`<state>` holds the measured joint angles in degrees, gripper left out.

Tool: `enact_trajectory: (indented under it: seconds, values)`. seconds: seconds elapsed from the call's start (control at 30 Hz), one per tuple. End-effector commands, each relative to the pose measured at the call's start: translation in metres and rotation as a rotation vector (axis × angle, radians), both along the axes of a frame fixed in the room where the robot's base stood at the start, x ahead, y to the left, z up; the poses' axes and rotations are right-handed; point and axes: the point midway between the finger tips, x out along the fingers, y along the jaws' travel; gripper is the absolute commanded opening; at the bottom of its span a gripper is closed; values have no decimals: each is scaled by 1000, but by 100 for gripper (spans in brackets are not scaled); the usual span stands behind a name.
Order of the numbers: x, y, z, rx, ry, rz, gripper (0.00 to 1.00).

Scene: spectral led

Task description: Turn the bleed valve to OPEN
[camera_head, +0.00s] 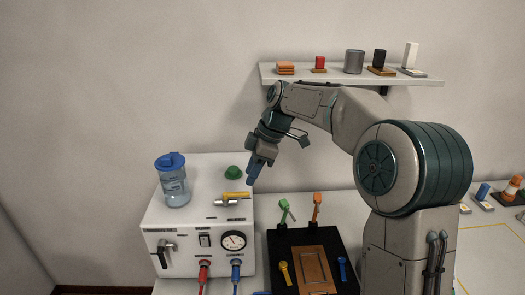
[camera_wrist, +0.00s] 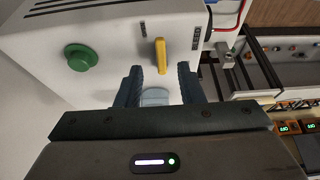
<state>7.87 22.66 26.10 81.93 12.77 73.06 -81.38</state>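The likely bleed valve is a yellow lever (camera_head: 237,195) on a metal fitting on top of the white machine box (camera_head: 163,222). In the head view the lever lies roughly left to right. In the wrist view the yellow lever (camera_wrist: 161,56) lies just beyond the fingertips, in line with the gap between them. My gripper (camera_head: 251,182) hangs just above and right of the lever in the head view. In the wrist view my gripper (camera_wrist: 159,78) has its two dark fingers apart, with nothing clearly held.
A green knob (camera_head: 233,172) and a blue-capped bottle (camera_head: 173,182) stand on the box. Its front carries a gauge (camera_head: 233,240), a switch and hoses. A dark tool tray (camera_head: 275,250) stands to the right. A shelf (camera_head: 350,77) hangs behind my arm.

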Motion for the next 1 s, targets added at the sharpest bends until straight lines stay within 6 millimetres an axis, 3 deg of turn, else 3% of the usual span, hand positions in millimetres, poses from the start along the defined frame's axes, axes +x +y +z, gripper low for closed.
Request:
enact_trajectory:
  seconds: [0.2, 0.4, 1.0]
  values:
    - [3, -20, 46, 1, -4, -3, 35]
    - [3, -30, 72, 0, -1, -2, 35]
    - [2, -33, 79, 0, -1, -1, 35]
